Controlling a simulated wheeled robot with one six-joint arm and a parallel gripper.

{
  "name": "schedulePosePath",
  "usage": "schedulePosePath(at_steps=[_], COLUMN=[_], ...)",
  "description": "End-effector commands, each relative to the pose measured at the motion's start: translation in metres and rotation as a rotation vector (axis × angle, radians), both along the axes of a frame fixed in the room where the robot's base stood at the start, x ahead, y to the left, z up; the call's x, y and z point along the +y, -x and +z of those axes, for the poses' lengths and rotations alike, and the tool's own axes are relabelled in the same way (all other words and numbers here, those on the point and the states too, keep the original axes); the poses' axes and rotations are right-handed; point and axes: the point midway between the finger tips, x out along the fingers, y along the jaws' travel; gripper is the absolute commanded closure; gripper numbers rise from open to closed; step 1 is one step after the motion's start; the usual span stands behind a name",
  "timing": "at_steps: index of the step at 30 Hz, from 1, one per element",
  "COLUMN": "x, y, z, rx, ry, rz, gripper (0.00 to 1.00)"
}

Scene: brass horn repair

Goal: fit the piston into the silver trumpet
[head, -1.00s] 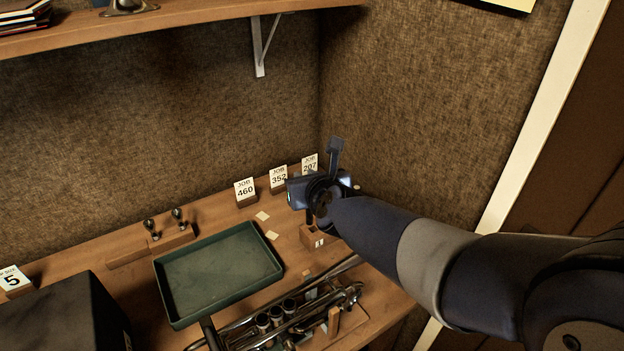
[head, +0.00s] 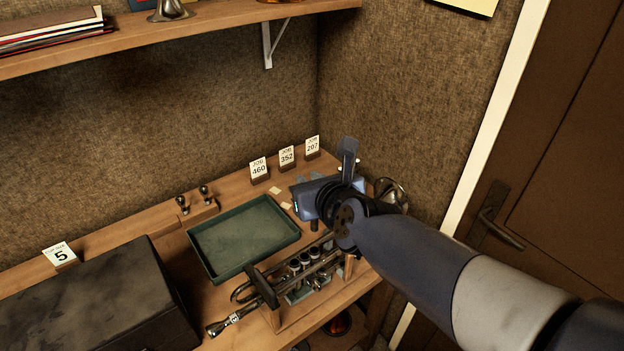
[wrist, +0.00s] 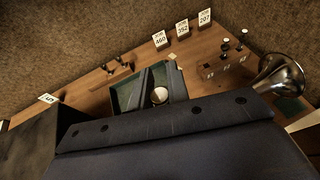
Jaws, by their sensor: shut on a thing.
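The silver trumpet (head: 326,262) lies on a wooden stand on the bench in the head view, its valve casings upright near the middle. Its flared bell (head: 391,192) shows past my wrist, and also at the right of the wrist view (wrist: 283,74). My gripper (head: 313,216) is above the bench, behind and above the valve casings, apart from them. It is shut on the piston, whose pale round end (wrist: 160,95) shows between the fingers in the wrist view. A short dark length hangs below the gripper in the head view. The valve openings are not clear.
A green tray (head: 205,262) lies left of the trumpet. Job cards (head: 259,169) stand along the back wall. A wooden block (wrist: 215,71) with small parts stands near the bell. A dark case (head: 90,300) fills the bench's left. A shelf (head: 210,24) is above.

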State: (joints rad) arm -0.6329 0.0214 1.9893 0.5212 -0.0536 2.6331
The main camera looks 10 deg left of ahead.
Motion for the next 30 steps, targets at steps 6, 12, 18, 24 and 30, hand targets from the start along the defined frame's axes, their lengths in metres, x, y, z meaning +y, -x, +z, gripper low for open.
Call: schedulePosePath(at_steps=[6,12,18,24,30], x=[0.000,0.000,0.000,0.000,0.000], y=[0.000,0.000,0.000,0.000,0.000], z=[-0.010,-0.030,-0.047,-0.056,-0.058], rx=[-0.001,-0.001,-0.001,-0.001,-0.001], ry=[-0.001,0.000,0.000,0.000,-0.001], rz=[0.000,-0.001,-0.001,-0.001,-0.001], gripper=[1.00,1.00,1.00,1.00,1.00])
